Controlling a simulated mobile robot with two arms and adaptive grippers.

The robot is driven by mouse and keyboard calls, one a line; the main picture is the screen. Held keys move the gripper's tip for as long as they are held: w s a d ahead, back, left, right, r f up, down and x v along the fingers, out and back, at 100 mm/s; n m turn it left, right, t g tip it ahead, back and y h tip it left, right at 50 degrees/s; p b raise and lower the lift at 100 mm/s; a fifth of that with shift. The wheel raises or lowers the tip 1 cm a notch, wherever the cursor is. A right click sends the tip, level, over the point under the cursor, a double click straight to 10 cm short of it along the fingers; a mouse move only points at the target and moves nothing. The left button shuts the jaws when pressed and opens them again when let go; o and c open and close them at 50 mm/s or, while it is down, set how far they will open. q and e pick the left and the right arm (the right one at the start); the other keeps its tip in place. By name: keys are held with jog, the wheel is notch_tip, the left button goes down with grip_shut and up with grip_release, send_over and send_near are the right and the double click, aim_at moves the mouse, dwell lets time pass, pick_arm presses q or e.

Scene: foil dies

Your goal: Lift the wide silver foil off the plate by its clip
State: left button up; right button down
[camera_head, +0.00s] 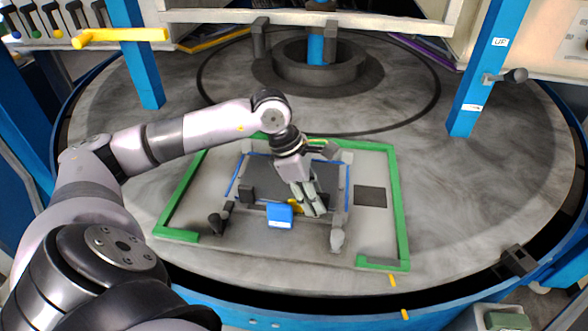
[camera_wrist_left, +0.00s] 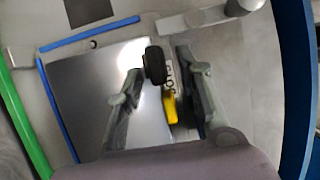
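The wide silver foil (camera_wrist_left: 95,95) is a shiny rectangular sheet edged by blue strips in the left wrist view. In the head view it looks dark grey (camera_head: 272,180) and lies flat on the plate (camera_head: 190,215), inside a green frame. My left gripper (camera_head: 317,209) points down at the foil's near right part. Its fingers are apart in the left wrist view (camera_wrist_left: 160,62). A black rounded piece (camera_wrist_left: 154,66) and a yellow piece (camera_wrist_left: 170,106) show between them, with no clear grip on either. I cannot tell which is the clip. My right gripper is out of view.
A blue block (camera_head: 279,215) stands beside the left gripper at the plate's near side. Grey posts (camera_head: 337,238) flank the foil. Blue uprights (camera_head: 480,75) rise at both sides, and a round grey hub (camera_head: 318,64) stands behind. The round table is mostly bare around the plate.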

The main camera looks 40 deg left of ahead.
pick_arm(q)
grip_shut()
dwell(0.6)
jog(key=shift+r, duration=0.1)
